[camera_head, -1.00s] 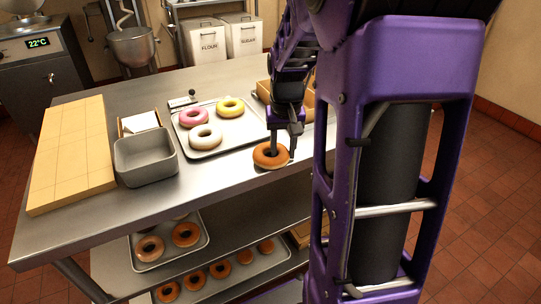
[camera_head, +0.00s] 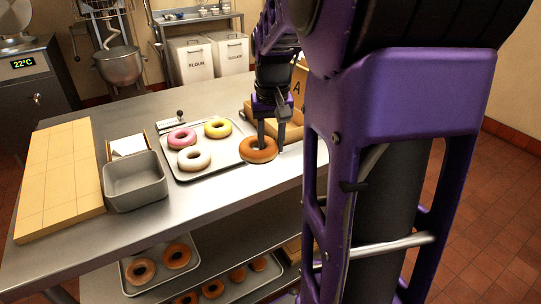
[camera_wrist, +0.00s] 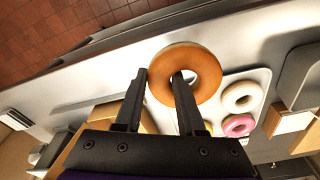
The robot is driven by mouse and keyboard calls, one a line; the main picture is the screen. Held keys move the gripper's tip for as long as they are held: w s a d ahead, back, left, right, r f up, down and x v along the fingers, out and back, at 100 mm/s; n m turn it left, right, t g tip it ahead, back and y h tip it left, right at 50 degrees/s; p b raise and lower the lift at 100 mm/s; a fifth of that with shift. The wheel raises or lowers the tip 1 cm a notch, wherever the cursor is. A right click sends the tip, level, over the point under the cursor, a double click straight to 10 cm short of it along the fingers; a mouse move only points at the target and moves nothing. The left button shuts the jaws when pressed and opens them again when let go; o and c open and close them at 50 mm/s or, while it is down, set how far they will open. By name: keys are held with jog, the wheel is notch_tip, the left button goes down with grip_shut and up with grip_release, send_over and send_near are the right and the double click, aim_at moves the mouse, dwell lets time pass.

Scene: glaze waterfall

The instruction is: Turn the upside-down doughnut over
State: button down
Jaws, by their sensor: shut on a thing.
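A plain brown doughnut (camera_head: 258,156) with no icing on its visible face is at the front right corner of the tray. My gripper (camera_head: 271,147) is shut on its ring. In the wrist view, one finger of my gripper (camera_wrist: 160,74) goes through the hole of the brown doughnut (camera_wrist: 208,68) and the other is outside its rim. The doughnut overlaps the tray corner in both views; its height above the table I cannot tell. Pink (camera_head: 182,138), yellow (camera_head: 218,128) and white (camera_head: 194,159) iced doughnuts lie on the tray (camera_head: 212,170).
A grey bin (camera_head: 135,183) and a wooden board (camera_head: 58,185) are on the table's left. A cardboard box (camera_head: 298,92) stands behind my gripper on the right. Bare steel table (camera_head: 225,188) lies in front of the tray. More doughnuts (camera_head: 140,271) sit on the shelf below.

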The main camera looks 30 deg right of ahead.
aim_at(271, 143)
notch_tip(271, 143, up, 10)
jog(key=p, duration=0.7)
